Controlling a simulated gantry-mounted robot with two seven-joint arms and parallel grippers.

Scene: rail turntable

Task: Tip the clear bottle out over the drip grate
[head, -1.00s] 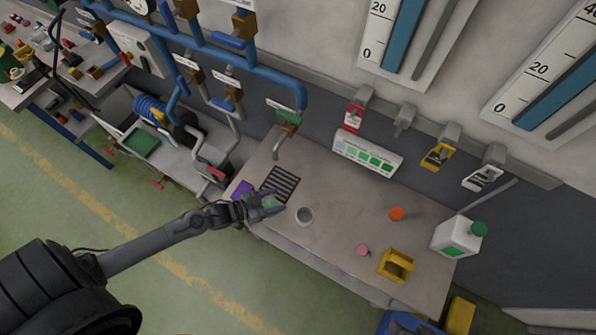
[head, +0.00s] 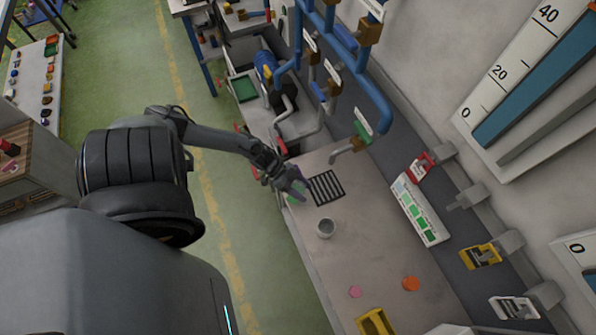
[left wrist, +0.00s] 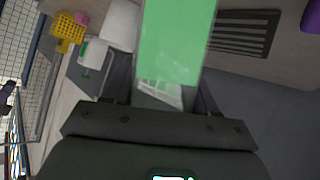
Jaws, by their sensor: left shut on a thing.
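My left gripper (head: 291,186) is at the left edge of the bench, beside the drip grate (head: 327,187). It is shut on the clear bottle. In the left wrist view the bottle (left wrist: 172,42) stands out large between the fingers, with a bright green area across it; its top is cut off by the frame. The dark slotted grate also shows there (left wrist: 243,32), to the right of the bottle. In the head view the gripper mostly hides the bottle, so its tilt is unclear. My right gripper is in neither view.
A pink disc (head: 355,291), an orange disc (head: 410,284) and a yellow holder (head: 376,322) lie farther along.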

